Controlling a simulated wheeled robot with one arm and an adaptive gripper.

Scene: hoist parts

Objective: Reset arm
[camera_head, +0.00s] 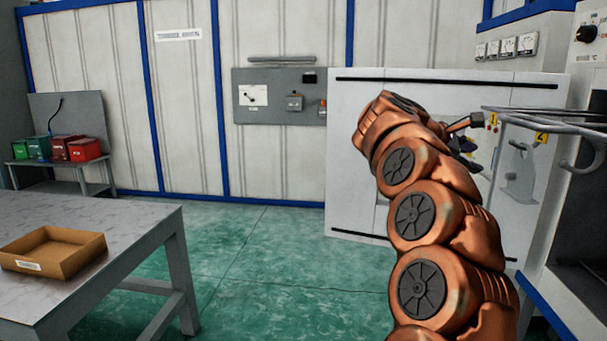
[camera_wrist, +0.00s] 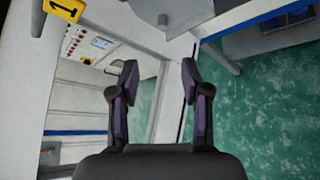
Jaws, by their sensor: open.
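My copper-coloured arm rises from the bottom right of the head view and reaches forward, extended towards the white cabinet (camera_head: 350,190). My gripper (camera_head: 468,135) is at the arm's far end, partly hidden behind the arm and close to the grey rack. In the wrist view my gripper (camera_wrist: 160,75) shows two dark fingers spread apart with nothing between them. Behind the fingers are a white upright panel edge and green floor.
A grey rack (camera_head: 540,112) with a yellow tag marked 2 (camera_head: 541,138) juts out at right. A grey table (camera_head: 120,222) at left bears a cardboard tray (camera_head: 75,262). Several coloured bins stand at the far left. The green floor (camera_head: 270,265) between is clear.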

